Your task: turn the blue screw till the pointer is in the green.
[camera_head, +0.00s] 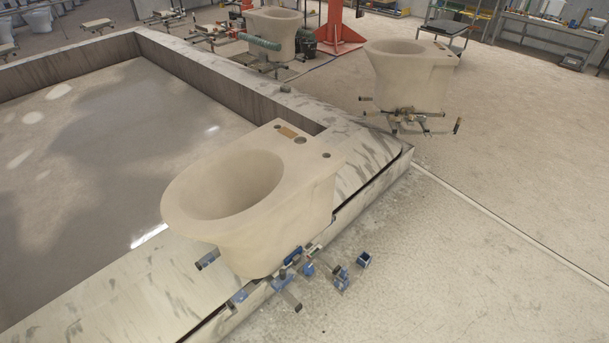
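No pointer or green zone can be made out at this size. Neither of my grippers is in view.
A low wall (390,180) runs around a wide grey basin (80,150) at left. A second bowl (405,75) stands behind at right, a third (272,30) at the back. The floor (500,240) at right is clear.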

